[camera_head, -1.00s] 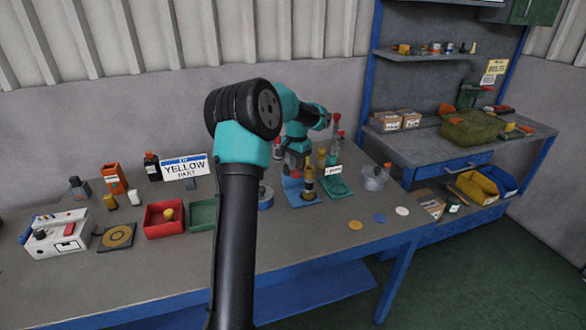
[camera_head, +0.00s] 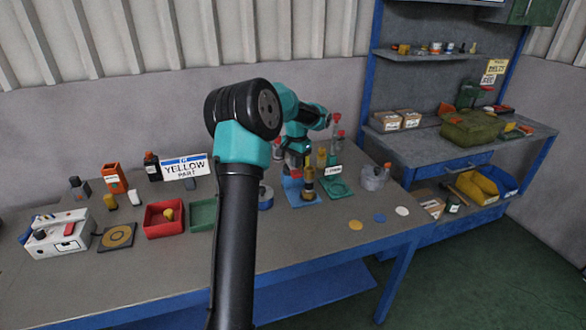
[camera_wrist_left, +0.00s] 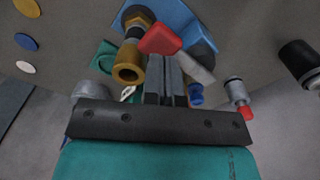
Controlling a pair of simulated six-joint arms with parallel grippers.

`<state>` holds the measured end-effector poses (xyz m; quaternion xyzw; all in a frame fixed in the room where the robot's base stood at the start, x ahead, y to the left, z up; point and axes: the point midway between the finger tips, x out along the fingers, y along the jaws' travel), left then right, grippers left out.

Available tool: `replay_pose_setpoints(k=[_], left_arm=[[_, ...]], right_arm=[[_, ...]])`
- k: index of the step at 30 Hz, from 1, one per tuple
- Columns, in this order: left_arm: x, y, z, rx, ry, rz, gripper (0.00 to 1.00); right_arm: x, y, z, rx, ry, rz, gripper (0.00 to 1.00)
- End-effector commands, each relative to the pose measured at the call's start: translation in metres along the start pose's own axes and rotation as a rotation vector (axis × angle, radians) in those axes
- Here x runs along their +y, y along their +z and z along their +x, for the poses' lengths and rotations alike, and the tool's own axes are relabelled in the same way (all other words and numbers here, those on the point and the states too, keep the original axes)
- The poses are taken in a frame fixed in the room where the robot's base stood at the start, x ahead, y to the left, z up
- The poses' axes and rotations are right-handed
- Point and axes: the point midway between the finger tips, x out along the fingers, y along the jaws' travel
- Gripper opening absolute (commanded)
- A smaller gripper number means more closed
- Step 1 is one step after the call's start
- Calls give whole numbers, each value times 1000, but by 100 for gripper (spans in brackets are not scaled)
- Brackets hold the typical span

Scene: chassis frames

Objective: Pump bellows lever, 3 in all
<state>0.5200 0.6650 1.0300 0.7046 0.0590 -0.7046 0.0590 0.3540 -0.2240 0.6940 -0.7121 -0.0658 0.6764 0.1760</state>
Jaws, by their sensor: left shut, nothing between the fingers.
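The bellows pump stands on a blue base plate (camera_head: 305,203) at the back right of the bench. In the left wrist view, a red lever grip (camera_wrist_left: 160,38) lies just beyond my fingertips, with the blue base (camera_wrist_left: 178,14) and a brass cylinder (camera_wrist_left: 129,66) around it. My left gripper (camera_wrist_left: 164,66) is shut and empty. It is close to the red grip; I cannot tell if they touch. In the head view my left gripper (camera_head: 297,168) is above the blue base and partly hides the pump. My right gripper is not in view.
A green base (camera_head: 338,188) with a small white label (camera_head: 333,170) and a grey pot (camera_head: 374,178) stand to the right. A red tray (camera_head: 164,226) and a green tray (camera_head: 202,217) are to the left. Flat discs (camera_head: 379,218) lie near the right front edge.

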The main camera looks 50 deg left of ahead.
Motion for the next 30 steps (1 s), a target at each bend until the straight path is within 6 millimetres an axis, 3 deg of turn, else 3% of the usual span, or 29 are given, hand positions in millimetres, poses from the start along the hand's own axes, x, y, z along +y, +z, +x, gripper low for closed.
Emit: replay_pose_setpoints(k=[13,30], left_arm=[[0,0,2,0,0,0,0],[0,0,24,0,0,0,0]], right_arm=[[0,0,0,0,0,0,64],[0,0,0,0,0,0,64]])
